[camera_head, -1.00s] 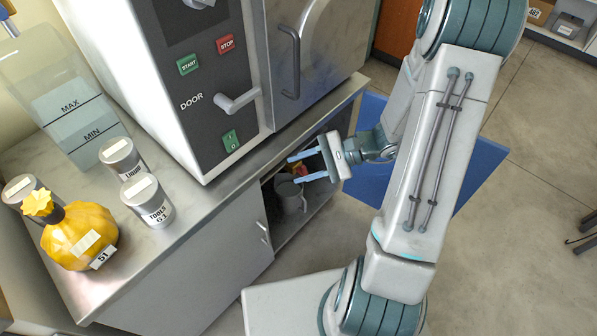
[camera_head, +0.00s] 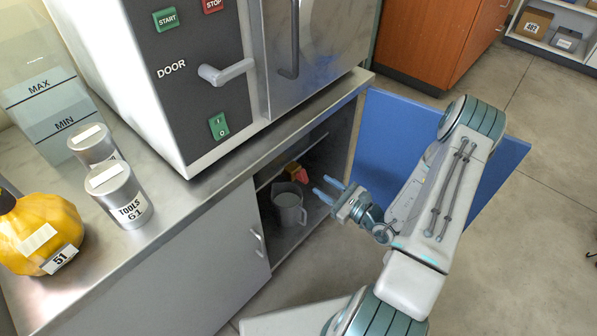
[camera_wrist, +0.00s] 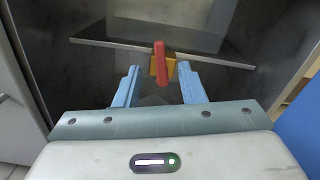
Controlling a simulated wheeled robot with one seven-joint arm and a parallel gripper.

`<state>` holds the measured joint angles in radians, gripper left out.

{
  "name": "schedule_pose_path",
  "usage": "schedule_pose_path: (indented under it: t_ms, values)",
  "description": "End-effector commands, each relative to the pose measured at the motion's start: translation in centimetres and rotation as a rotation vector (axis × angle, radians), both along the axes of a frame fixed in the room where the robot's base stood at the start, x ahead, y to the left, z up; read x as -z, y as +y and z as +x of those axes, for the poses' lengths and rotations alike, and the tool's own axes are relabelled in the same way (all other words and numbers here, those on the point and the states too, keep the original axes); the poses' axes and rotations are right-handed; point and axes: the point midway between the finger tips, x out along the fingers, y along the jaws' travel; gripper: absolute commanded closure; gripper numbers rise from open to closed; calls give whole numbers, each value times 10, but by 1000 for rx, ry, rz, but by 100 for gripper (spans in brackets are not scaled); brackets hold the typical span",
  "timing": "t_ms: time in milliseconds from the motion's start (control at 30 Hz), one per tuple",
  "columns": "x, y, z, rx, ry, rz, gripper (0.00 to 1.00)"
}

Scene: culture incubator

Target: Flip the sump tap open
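The sump tap shows in the head view as a small yellow body (camera_head: 291,169) with a red lever (camera_head: 301,175), inside the open cabinet under the counter. In the wrist view the red lever (camera_wrist: 160,62) stands upright in front of the yellow body (camera_wrist: 170,68), below a shelf edge. My gripper (camera_head: 326,189) is at the cabinet's opening, its blue fingers pointing in at the tap. In the wrist view the fingers (camera_wrist: 158,85) are apart, one on each side of the lever, with nothing between them near the camera. I cannot tell whether they reach the lever.
A grey jug (camera_head: 288,207) stands in the cabinet below the tap, close to my gripper. A blue door panel (camera_head: 390,125) stands open at the right. The counter (camera_head: 205,205) overhangs the opening, with the incubator (camera_head: 190,90) on top.

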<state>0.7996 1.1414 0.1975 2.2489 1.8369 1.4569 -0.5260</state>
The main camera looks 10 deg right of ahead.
Motion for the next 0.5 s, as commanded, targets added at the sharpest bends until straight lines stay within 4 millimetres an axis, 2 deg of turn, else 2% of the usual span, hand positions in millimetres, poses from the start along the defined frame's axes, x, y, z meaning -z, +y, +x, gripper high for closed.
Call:
schedule_pose_path:
  t_ms: [300,500]
  values:
    - [2,41,56,-5,-3,-3,64]
    - [2,58,79,-4,-1,-2,64]
